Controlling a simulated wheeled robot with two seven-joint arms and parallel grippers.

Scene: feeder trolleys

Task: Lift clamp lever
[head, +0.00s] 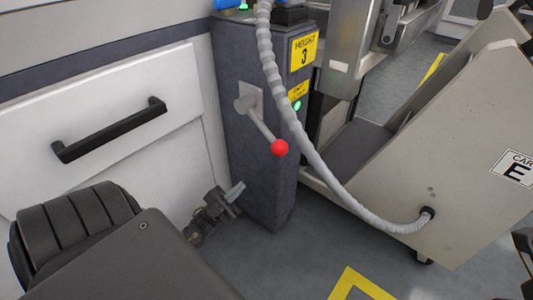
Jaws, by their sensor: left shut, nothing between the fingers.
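The clamp lever (264,129) is a grey rod with a red ball knob (279,148) at its end. It sits on a light plate on the side of the dark grey post (252,165). The lever slopes down to the right from its pivot (245,103). My left gripper (236,190) is low at the left of the post, below and left of the red knob and apart from the lever. Its fingers are shut with nothing between them. My right gripper does not show.
A pale ribbed hose (314,155) passes just right of the lever to a cart panel (460,145) marked E. A white drawer front (95,95) with a black handle (110,130) stands at left. Yellow floor tape (360,283) marks open floor in front.

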